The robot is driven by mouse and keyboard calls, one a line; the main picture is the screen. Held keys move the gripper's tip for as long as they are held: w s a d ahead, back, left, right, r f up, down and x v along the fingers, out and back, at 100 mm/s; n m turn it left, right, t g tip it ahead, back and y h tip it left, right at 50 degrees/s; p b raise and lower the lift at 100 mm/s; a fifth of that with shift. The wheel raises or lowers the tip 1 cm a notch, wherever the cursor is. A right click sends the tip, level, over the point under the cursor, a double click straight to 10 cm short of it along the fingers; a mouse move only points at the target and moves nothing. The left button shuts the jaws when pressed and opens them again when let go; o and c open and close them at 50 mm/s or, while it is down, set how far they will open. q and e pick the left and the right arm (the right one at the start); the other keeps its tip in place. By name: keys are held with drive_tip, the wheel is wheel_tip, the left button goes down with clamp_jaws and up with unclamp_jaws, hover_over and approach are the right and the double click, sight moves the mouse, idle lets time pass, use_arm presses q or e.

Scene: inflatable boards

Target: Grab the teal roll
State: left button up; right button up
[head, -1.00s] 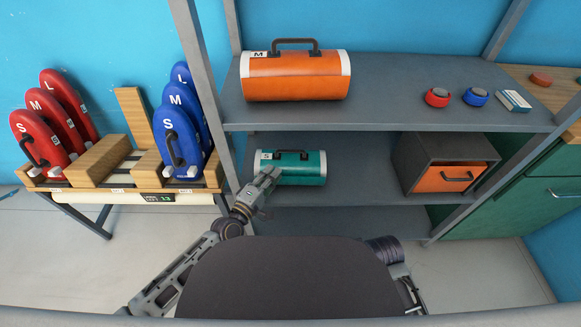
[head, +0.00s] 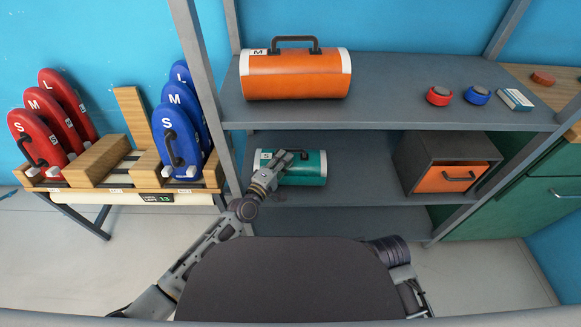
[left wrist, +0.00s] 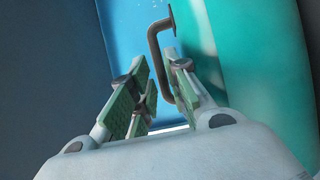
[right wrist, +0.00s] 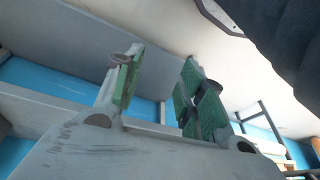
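The teal roll (head: 308,170) lies on the middle shelf, with a white end band marked S and a dark handle on top. My left gripper (head: 283,159) is over its top at the handle. In the left wrist view the roll's teal side (left wrist: 245,60) fills the right. The handle (left wrist: 155,45) shows ahead of and partly between the fingers of the left gripper (left wrist: 157,75), which are apart. I cannot tell whether they touch it. My right gripper (right wrist: 162,65) is open and empty in the right wrist view, low and away from the roll.
An orange roll (head: 295,80) marked M sits on the upper shelf (head: 390,85). A grey box with an orange drawer (head: 450,178) stands right of the teal roll. Red and blue boards stand in a wooden rack at left. The middle shelf (head: 355,165) is clear between roll and box.

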sight(290, 150)
use_arm(q)
drive_tip(key=shift+w, duration=0.1)
use_arm(e)
drive_tip(key=shift+f, duration=0.15)
use_arm(q)
drive_tip(key=shift+w+d, duration=0.3)
drive_tip(key=shift+w, duration=0.2)
drive_tip(key=shift+b+x, duration=0.4)
drive_tip(key=shift+x, duration=0.45)
drive_tip(key=shift+w+d, duration=0.3)
drive_tip(key=shift+w, duration=0.35)
drive_tip(key=shift+w+d+r, duration=0.1)
drive_tip(key=shift+w+d, duration=0.1)
drive_tip(key=shift+w, duration=0.05)
use_arm(e)
drive_tip(key=shift+s+a+r, duration=0.1)
drive_tip(key=shift+a+r, duration=0.05)
drive_tip(key=shift+r, duration=0.8)
drive_tip(key=shift+s+f, duration=0.15)
use_arm(q)
drive_tip(key=shift+c, duration=0.2)
